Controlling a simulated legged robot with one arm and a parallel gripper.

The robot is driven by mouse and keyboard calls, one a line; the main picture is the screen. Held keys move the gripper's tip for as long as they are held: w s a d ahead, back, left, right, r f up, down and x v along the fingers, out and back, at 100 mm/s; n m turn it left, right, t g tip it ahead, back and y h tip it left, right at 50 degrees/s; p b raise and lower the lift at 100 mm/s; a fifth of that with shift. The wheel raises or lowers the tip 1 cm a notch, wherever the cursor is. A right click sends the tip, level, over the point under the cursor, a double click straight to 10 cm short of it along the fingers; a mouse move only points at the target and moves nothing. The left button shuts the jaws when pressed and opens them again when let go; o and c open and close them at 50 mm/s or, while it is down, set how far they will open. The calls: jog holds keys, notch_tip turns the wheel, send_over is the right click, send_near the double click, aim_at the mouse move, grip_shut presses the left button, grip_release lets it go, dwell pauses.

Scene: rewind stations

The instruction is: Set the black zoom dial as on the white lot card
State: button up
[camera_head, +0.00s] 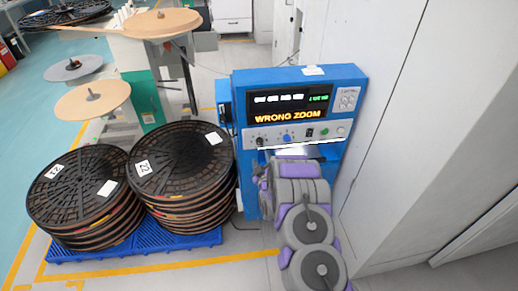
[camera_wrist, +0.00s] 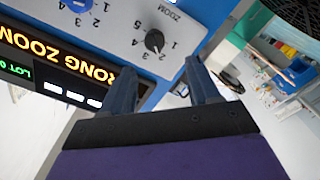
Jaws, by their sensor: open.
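The black zoom dial (camera_head: 260,141) is at the left of the blue machine's (camera_head: 350,75) grey control panel. In the wrist view the black dial (camera_wrist: 154,41) shows close, under the word ZOOM with numbers around it; I cannot tell for sure which number it points to. My gripper (camera_wrist: 163,82) is open and empty, its fingers just short of the dial and apart from it. A white card (camera_head: 347,98) with small markings is at the machine's upper right, and a white paper (camera_head: 313,70) lies on its top; neither can be read.
The display (camera_head: 288,116) reads WRONG ZOOM in orange. Stacked black reels (camera_head: 180,158) on a blue pallet (camera_head: 190,243) stand left. A pale wall (camera_head: 420,130) is close on the right.

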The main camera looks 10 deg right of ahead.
aim_at(261, 144)
jog(key=w, duration=0.2)
jog(key=w+d+b, duration=0.1)
jog(key=w, duration=0.4)
jog(key=shift+w+d+b, duration=0.1)
jog(key=shift+d+b, duration=0.25)
jog(key=shift+b, duration=0.05)
jog(key=shift+w+a, duration=0.7)
jog(key=shift+a, duration=0.05)
jog(key=shift+d, duration=0.45)
jog(key=shift+c, duration=0.2)
jog(key=shift+d, duration=0.15)
jog(key=shift+c, duration=0.7)
jog(key=shift+a, duration=0.35)
jog(key=c, duration=0.9)
jog(key=shift+o, duration=0.2)
jog(key=shift+d, duration=0.1)
